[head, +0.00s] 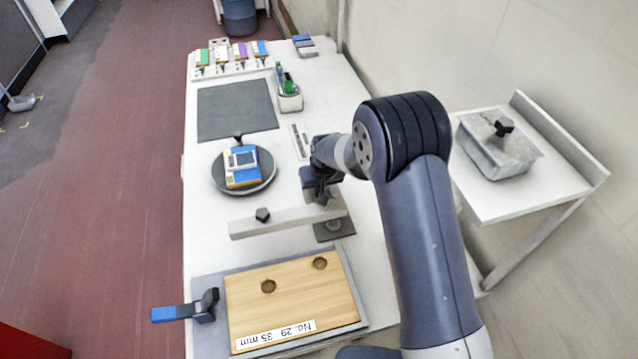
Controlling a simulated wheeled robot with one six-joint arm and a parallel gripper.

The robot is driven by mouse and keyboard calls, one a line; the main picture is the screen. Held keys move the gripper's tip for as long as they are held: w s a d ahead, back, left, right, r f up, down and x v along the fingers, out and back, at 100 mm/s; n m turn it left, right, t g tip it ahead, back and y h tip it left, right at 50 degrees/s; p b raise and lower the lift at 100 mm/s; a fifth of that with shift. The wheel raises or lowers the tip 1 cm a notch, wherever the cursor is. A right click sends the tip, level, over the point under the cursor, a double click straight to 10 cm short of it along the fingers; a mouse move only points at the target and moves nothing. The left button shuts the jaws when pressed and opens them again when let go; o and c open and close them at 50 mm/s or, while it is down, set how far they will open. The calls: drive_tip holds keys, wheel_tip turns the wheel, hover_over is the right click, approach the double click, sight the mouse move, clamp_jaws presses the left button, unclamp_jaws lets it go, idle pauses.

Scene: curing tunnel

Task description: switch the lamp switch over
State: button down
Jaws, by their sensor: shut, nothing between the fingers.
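No part is clearly recognisable as the lamp switch in the head view. A small grey box with a blue part (305,46) lies at the table's far right corner, too small to tell what it is. My gripper (321,196) points down over the right side of the white table, just beside the pale bar (285,221) with a black knob. Its fingers are shut and empty, partly hidden by my wrist. I cannot tell whether they touch the bar or its dark stand.
A blue-and-white device (242,166) sits on a black round plate (227,187). A wooden board (290,300) with two holes lies in front, beside a blue-handled clamp (172,313). A dark mat (236,108) lies farther back. A lidded bin (490,152) stands on the right side shelf.

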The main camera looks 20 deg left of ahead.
idle(0.3)
drive_tip(key=shift+a+f+b, duration=0.1)
drive_tip(key=shift+f+b, duration=0.35)
drive_tip(key=shift+b, duration=0.4)
drive_tip(key=shift+r, duration=0.2)
drive_tip(key=shift+w+d+r, duration=0.15)
drive_tip(key=shift+w+d, duration=0.15)
drive_tip(key=shift+d, duration=0.3)
